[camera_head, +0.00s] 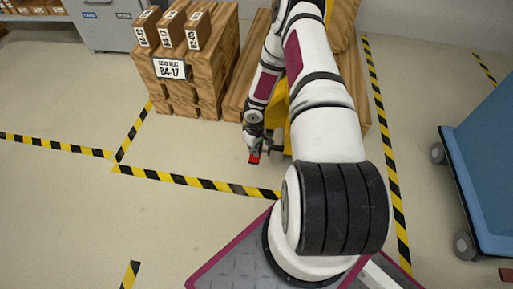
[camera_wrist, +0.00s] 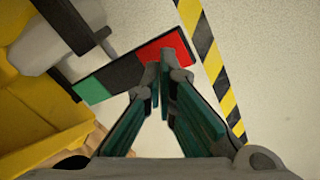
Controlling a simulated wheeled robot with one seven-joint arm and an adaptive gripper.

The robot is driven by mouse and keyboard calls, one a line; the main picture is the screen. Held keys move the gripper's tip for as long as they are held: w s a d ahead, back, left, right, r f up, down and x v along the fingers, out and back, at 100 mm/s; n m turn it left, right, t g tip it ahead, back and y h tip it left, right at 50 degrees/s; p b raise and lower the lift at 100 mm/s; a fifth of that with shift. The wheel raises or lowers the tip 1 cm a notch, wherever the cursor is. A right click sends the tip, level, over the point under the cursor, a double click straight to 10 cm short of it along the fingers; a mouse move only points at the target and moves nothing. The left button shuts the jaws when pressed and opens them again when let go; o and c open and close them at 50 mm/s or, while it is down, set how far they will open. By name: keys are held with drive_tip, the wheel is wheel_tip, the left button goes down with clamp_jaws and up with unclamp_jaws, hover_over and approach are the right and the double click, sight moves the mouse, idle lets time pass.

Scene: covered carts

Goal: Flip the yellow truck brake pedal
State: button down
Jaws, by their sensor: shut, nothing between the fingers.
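The brake pedal is a flat bar with a red end, a black middle (camera_wrist: 117,76) and a green end, beside the yellow truck (camera_wrist: 45,85) in the wrist view. A small red part of the pedal (camera_head: 254,158) shows in the head view. My gripper (camera_wrist: 159,78) is shut and empty. Its fingertips overlap the lower edge of the pedal near the red part; I cannot tell whether they touch it. In the head view my arm hides most of the yellow truck (camera_head: 288,138).
A wooden pallet stack with boxes (camera_head: 185,70) stands at the back left. A blue cart (camera_head: 490,165) stands at the right. Yellow-black floor tape (camera_head: 200,184) runs around the truck. The floor at the left is clear.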

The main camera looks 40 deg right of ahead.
drive_tip(key=shift+f+b, duration=1.75)
drive_tip(key=shift+f, duration=0.15)
idle(0.9)
drive_tip(key=shift+r+p, duration=2.2)
drive_tip(key=shift+r, duration=1.4)
